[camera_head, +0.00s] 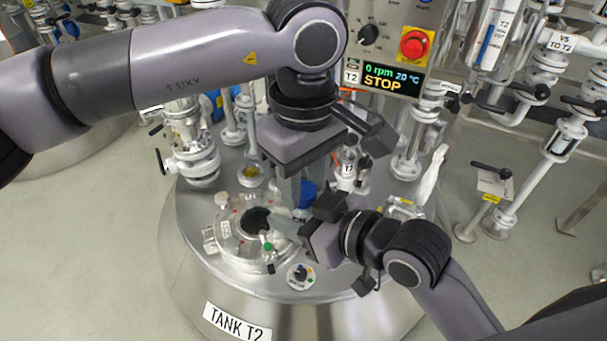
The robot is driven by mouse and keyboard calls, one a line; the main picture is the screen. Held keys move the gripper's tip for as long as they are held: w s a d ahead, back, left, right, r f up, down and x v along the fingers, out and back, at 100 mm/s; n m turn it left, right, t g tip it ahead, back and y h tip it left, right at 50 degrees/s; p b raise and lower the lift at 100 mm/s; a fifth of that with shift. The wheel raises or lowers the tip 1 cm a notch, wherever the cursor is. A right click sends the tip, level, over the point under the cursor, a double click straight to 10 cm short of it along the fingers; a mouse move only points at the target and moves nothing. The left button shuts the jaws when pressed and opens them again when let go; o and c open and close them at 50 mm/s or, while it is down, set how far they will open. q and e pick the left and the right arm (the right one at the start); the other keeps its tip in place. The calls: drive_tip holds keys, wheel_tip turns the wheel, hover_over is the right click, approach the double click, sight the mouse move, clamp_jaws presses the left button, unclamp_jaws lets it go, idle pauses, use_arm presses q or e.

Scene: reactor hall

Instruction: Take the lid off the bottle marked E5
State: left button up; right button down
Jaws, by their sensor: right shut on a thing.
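My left gripper (292,185) points down over the tank top, near the middle of the view. Its fingers are partly hidden, and I cannot tell whether they are open or shut. My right gripper (280,226) comes in from the lower right, just below it, and points left. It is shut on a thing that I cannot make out. A small blue object (307,195) shows between the two grippers, partly covered by them. I cannot tell whether it is a bottle or a lid. No E5 mark is readable.
Tank T2 (185,255) has a round port with a dark opening (256,219) left of the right gripper. A green-topped fitting (268,247) and a dial (300,275) are close by. Valves, pipes and a control panel (385,45) with a red button stand behind.

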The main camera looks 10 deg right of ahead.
use_arm(q)
clamp_jaws()
drive_tip(key=n, duration=0.3)
drive_tip(key=shift+n, duration=0.3)
drive_tip(key=o, duration=0.6)
unclamp_jaws()
drive_tip(key=shift+o, duration=0.2)
